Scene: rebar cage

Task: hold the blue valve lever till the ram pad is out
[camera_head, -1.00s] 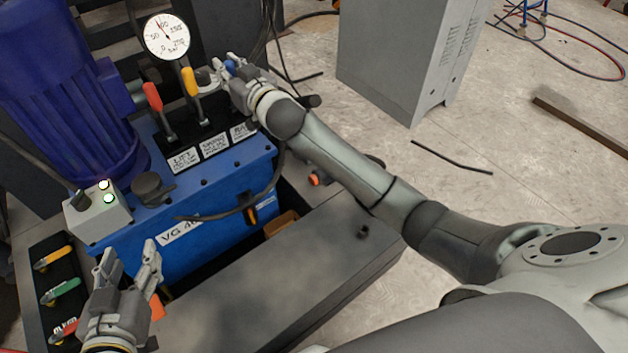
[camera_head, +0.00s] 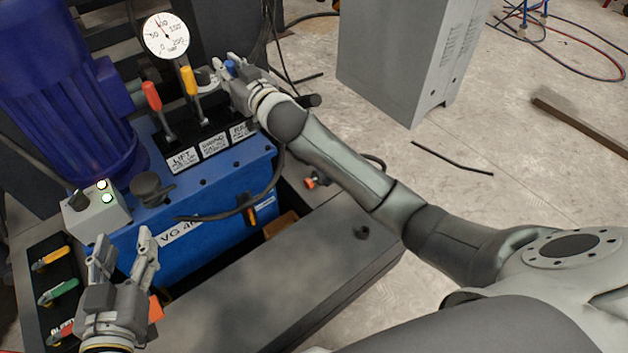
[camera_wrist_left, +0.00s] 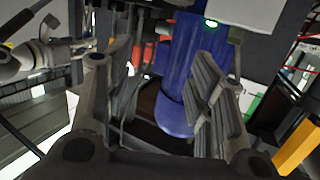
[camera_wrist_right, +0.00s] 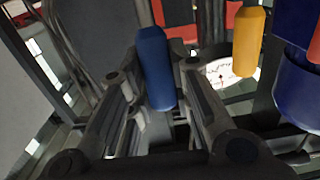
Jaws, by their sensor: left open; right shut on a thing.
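The blue valve lever (camera_head: 231,67) stands at the right end of the row of levers on the blue power unit. In the right wrist view the blue lever (camera_wrist_right: 155,68) rises between the fingers. My right gripper (camera_head: 226,80) is shut on it. My left gripper (camera_head: 124,252) is open and empty in front of the unit, low at the left; its spread fingers also show in the left wrist view (camera_wrist_left: 160,95). The pressure gauge (camera_head: 166,36) stands behind the levers. I cannot make out the ram pad in any view.
A red lever (camera_head: 151,96) and a yellow lever (camera_head: 188,80) stand left of the blue one. A switch box (camera_head: 96,216) has lit lamps. Small handles (camera_head: 52,258) lie left of my left gripper. A grey cabinet (camera_head: 410,55) stands behind my right arm.

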